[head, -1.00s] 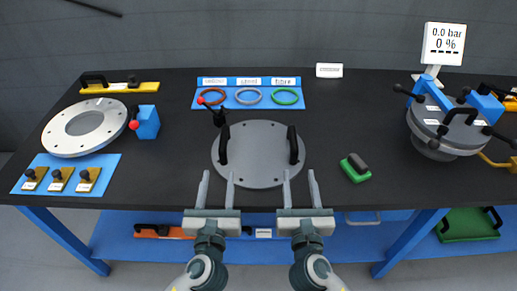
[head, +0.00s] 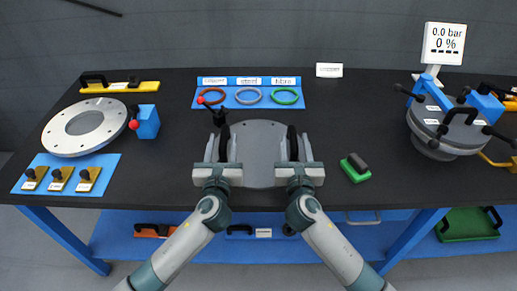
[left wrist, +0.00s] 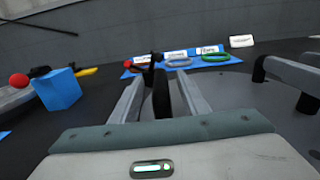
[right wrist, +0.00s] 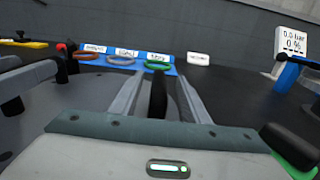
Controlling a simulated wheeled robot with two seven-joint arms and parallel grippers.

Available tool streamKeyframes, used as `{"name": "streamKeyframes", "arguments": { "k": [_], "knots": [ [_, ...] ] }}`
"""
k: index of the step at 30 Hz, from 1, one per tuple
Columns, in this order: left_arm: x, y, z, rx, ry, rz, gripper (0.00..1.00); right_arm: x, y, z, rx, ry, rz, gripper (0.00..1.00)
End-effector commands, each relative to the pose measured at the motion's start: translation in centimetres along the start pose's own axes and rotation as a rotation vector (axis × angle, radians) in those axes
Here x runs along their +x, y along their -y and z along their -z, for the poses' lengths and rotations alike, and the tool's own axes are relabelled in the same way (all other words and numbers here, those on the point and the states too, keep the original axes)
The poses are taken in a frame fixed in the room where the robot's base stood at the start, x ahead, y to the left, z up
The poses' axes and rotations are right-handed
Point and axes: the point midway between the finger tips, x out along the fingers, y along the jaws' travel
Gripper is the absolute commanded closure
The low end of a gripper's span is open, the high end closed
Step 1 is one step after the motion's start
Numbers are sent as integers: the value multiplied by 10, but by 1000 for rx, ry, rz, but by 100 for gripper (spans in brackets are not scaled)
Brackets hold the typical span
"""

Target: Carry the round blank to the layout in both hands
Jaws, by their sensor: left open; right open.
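The round blank (head: 259,150) is a grey disc lying flat on the black table, with two upright black handles. My left gripper (head: 219,148) is open at the left handle; in the left wrist view that handle (left wrist: 161,92) stands between its fingers. My right gripper (head: 299,148) is open at the right handle, and in the right wrist view the handle (right wrist: 158,95) stands between its fingers. Contact cannot be made out. The layout is not labelled; a light ring plate (head: 84,127) with a central hole lies at the left.
A blue block with a red-tipped lever (head: 146,122) stands right of the ring plate. A blue tray (head: 281,97) holds coloured rings behind the blank. A green-black tool (head: 356,167) lies right of it. The flanged shell (head: 445,130) stands far right.

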Motion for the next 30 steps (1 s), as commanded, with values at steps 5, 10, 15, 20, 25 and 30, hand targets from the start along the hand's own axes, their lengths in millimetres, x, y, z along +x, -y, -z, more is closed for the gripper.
{"name": "streamKeyframes", "arguments": {
  "k": [5, 10, 15, 20, 25, 30],
  "knots": [
    [20, 0, -1, 0, 1, -1, 59, 20, 0, 0, 2, 0, 0, 59],
    [29, 0, 0, -1, 1, 0, 59, 29, 0, 0, 2, 0, 0, 59],
    [30, 0, 0, -1, 0, 0, 59, 30, 0, 0, 2, 0, 0, 59],
    [30, 0, 0, -1, 0, 0, 61, 30, 0, 0, 2, -1, 0, 61],
    [30, 0, 0, -1, 0, 0, 100, 30, 0, 0, 1, 0, 0, 100],
    [30, 0, 0, 0, 0, 0, 100, 30, 0, 0, 1, -1, 0, 100]
  ]
}}
